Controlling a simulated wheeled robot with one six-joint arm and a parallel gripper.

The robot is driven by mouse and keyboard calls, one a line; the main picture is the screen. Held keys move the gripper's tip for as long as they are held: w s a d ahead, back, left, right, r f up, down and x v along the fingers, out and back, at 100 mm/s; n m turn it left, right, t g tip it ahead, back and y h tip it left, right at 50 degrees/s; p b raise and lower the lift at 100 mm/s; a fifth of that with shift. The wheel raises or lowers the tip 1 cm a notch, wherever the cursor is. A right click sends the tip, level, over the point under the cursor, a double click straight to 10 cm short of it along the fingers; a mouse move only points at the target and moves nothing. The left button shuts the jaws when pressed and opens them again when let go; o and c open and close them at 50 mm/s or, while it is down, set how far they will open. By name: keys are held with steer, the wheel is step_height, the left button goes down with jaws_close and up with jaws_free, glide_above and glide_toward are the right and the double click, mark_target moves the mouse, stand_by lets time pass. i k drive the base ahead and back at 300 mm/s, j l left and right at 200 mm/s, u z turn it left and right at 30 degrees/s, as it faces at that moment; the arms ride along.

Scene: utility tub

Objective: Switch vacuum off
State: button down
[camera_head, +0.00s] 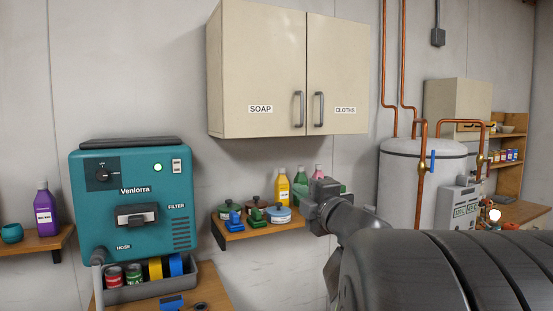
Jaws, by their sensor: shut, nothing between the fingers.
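The vacuum is a teal wall unit (133,205) marked Venlorra, at the left in the head view.
A wall cabinet (257,80) marked SOAP and CLOTHS hangs above centre. A shelf (232,231) with pots and bottles is between the vacuum and my arm. A tray of cans (200,280) sits below the vacuum. A boiler tank (400,170) with copper pipes stands right.

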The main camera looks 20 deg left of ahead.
mark_target(176, 162)
steer(key=k+j+z, duration=0.1)
steer(key=j, duration=1.7)
